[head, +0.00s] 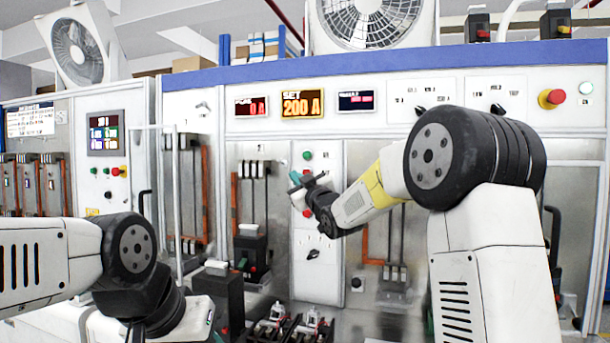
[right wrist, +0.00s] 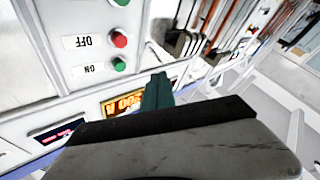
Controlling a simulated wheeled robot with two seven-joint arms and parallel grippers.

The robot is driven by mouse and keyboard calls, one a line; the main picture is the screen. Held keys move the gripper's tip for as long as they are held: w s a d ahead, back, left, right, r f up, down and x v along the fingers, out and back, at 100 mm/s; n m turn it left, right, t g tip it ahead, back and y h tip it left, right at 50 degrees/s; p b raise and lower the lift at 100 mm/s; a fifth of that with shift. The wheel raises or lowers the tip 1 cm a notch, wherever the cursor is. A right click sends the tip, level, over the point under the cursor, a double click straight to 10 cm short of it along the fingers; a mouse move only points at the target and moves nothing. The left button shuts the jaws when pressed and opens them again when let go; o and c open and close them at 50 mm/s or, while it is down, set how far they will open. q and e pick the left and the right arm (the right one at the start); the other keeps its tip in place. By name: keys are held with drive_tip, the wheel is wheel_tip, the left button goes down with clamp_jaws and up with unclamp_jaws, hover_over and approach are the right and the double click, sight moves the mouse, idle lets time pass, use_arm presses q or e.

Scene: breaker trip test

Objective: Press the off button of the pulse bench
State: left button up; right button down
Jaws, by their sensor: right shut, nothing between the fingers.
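The pulse bench (head: 376,112) is a white panel with a blue top edge. In the right wrist view, which is upside down, the red off button (right wrist: 120,39) sits beside its OFF label (right wrist: 84,41). The green on button (right wrist: 119,64) is beside its ON label; in the head view a green button (head: 308,155) shows on the middle panel. My right gripper (head: 298,182) is shut and empty in front of this panel, partly covering the button column. Its dark green fingertips (right wrist: 157,92) appear apart from the off button in the wrist view. My left gripper's fingers do not show.
A display (head: 302,103) reads 200 A. A red emergency button on yellow (head: 552,98) is at the right. A black breaker (head: 250,248) stands left of the middle panel. Several small devices (head: 290,325) lie below. A clear vertical frame (head: 178,200) stands at the left.

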drive_tip(key=w+d, duration=0.2)
drive_tip(key=w, duration=0.6)
drive_tip(key=shift+d, duration=0.35)
drive_tip(key=shift+w, duration=0.2)
idle(1.6)
drive_tip(key=shift+w+d, duration=0.1)
drive_tip(key=shift+w, duration=0.15)
drive_tip(key=shift+w+d, duration=0.2)
drive_tip(key=shift+w, duration=0.3)
idle(0.6)
drive_tip(key=shift+s, duration=0.1)
drive_tip(key=shift+s+a, duration=0.3)
drive_tip(key=shift+s, duration=0.5)
drive_tip(key=s, duration=0.1)
drive_tip(key=s+a, duration=0.1)
drive_tip(key=s, duration=0.2)
drive_tip(key=shift+s+a, duration=0.3)
drive_tip(key=shift+s, duration=0.1)
